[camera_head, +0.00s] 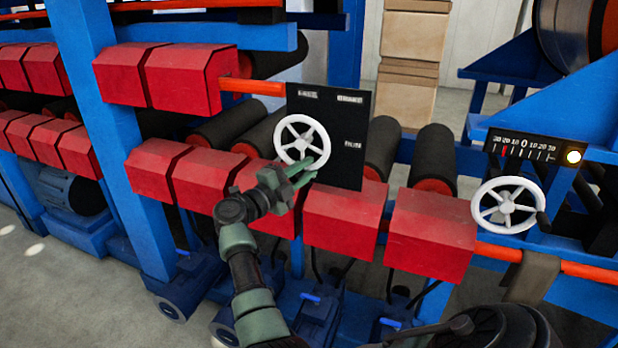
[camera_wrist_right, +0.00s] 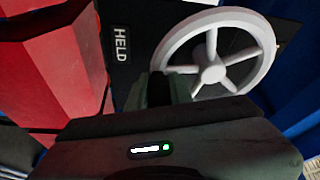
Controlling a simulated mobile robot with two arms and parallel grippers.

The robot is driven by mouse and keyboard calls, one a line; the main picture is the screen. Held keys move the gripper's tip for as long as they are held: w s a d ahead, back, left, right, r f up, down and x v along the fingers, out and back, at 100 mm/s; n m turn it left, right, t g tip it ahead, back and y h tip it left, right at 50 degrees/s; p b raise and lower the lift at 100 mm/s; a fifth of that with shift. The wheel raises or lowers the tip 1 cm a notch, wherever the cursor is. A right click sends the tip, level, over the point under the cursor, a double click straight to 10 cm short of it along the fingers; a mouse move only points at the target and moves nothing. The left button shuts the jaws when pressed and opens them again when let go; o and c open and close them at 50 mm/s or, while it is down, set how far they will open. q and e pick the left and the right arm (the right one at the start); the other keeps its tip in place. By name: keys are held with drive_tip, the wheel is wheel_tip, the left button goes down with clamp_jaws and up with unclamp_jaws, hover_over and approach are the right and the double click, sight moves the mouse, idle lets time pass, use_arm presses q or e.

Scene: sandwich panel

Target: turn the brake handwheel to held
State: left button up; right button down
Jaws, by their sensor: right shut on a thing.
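The white five-spoked brake handwheel (camera_head: 301,144) is mounted on a black panel (camera_head: 345,125) with several small light labels. A label reading HELD (camera_wrist_right: 121,43) shows on the panel beside the wheel. The other labels are too small to read. My left gripper is not in view.
Red boxed housings (camera_head: 345,220) stand in a row just below the panel, close to my right arm. A second white handwheel (camera_head: 507,205) is at the right, below a numbered scale (camera_head: 523,146) with a lit lamp (camera_head: 573,157). A blue post (camera_head: 100,120) rises at left.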

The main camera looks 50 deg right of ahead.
drive_tip(key=shift+w+f+m+y+b, duration=0.1)
drive_tip(key=shift+f+m+y+b, duration=0.15)
drive_tip(key=shift+m+b, duration=0.35)
drive_tip(key=shift+a, duration=0.1)
drive_tip(key=c, duration=1.3)
unclamp_jaws()
drive_tip(key=shift+w, duration=0.1)
drive_tip(key=shift+a, duration=0.1)
